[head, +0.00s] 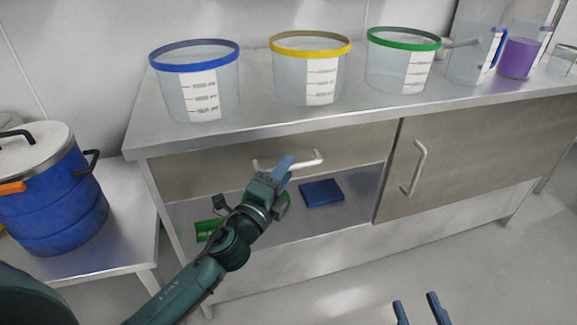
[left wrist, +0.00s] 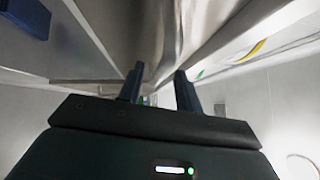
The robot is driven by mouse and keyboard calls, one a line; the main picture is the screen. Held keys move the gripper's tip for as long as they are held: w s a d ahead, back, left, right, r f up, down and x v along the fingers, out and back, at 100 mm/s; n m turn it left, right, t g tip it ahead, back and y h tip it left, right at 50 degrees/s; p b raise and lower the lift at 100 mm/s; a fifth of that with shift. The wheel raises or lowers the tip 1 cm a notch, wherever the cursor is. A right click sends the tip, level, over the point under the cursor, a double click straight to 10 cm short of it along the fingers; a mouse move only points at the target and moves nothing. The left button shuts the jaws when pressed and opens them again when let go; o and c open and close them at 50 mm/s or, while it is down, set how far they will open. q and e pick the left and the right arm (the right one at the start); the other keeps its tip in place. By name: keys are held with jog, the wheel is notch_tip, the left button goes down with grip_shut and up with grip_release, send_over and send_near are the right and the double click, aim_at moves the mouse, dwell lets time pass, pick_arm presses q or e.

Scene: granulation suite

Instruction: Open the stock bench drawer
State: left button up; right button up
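The stock bench drawer (head: 215,172) is a grey-brown front panel under the bench top, and it looks closed. Its pale bar handle (head: 308,160) runs across the panel. My left gripper (head: 285,167) is at the handle and hides its middle in the head view. In the left wrist view the two fingers of my left gripper (left wrist: 158,88) are apart, with no handle clearly seen between them. I cannot tell whether they touch the handle. My right gripper (head: 418,310) is low at the bottom edge, fingers apart and empty, away from the bench.
Tubs with blue (head: 200,85), yellow (head: 310,70) and green (head: 402,62) rims stand on the bench top. A blue item (head: 321,193) and a green pack (head: 207,229) lie on the open shelf below the drawer. A cupboard door (head: 455,150) is right; a blue drum (head: 50,195) left.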

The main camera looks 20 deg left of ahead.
pick_arm(q)
jog(key=shift+x, duration=1.1)
jog(key=shift+c, duration=0.5)
grip_shut()
